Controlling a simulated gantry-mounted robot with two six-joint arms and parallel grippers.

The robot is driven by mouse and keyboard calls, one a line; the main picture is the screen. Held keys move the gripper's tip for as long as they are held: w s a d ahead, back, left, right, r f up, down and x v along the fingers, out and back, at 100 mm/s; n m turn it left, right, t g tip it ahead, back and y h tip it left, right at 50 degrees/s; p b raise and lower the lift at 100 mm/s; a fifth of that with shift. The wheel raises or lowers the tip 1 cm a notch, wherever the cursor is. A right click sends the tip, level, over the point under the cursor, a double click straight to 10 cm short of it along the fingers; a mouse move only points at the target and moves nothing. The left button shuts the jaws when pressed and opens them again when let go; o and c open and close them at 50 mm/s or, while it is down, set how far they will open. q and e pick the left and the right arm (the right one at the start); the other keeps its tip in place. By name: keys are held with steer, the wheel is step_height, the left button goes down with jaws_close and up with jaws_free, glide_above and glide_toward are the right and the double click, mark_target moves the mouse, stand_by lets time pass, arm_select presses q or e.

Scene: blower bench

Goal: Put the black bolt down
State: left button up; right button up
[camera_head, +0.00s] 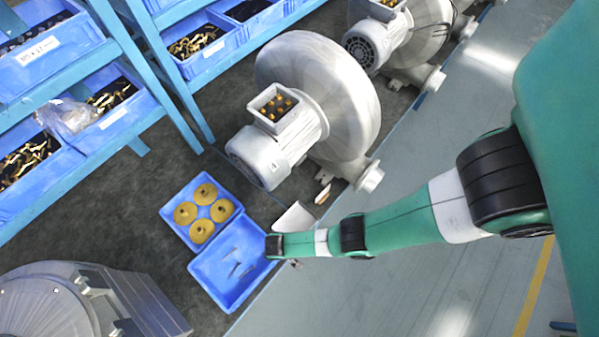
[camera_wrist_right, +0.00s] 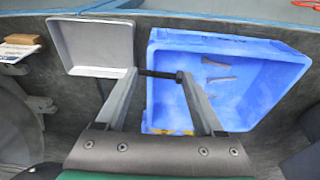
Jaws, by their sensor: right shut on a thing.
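The black bolt (camera_wrist_right: 161,74) lies crosswise between the fingertips of my right gripper (camera_wrist_right: 160,76) in the right wrist view. The gripper is shut on it. In that view the bolt appears over the gap between the grey-white tray (camera_wrist_right: 92,72) on the left and the blue bin (camera_wrist_right: 270,118) on the right; its height above them is unclear. In the head view my right arm reaches in from the right to the bin (camera_head: 222,298) and the tray (camera_head: 297,217); its fingers and the bolt are mostly hidden. My left gripper is not in view.
The blue bin holds a few thin grey pieces (camera_head: 237,268). A second blue bin (camera_head: 172,212) with several gold discs adjoins it. A large grey blower (camera_head: 335,90) stands behind the tray. Blue shelves with parts bins (camera_head: 40,58) stand at left.

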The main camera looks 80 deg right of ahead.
steer(key=s+d+f+b, duration=0.1)
steer(key=d, duration=0.1)
steer(key=s+d+f+b, duration=0.1)
steer(key=s+d+f, duration=0.1)
steer(key=d, duration=0.1)
steer(key=s+d+f+b, duration=0.1)
steer(key=s+d+f, duration=0.1)
steer(key=d, duration=0.1)
steer(key=shift+s+b, duration=0.2)
steer(key=shift+b, duration=0.2)
steer(key=b, duration=0.5)
glide_above(303, 229)
steer(key=a, duration=0.2)
steer(key=f, duration=0.4)
steer(key=shift+w+d+f, duration=0.15)
steer(key=shift+w+f, duration=0.05)
steer(key=shift+f, duration=0.05)
steer(key=shift+s+d, duration=0.1)
steer(key=shift+d, duration=0.05)
steer(key=shift+s+d+f+b, duration=0.1)
steer(key=shift+d+f+b, duration=0.05)
steer(key=shift+f+b, duration=0.75)
steer(key=shift+d+f+b, duration=0.1)
steer(key=shift+f+b, duration=0.6)
steer(key=shift+f, duration=0.4)
steer(key=o, duration=1.3)
steer(key=shift+r, duration=0.1)
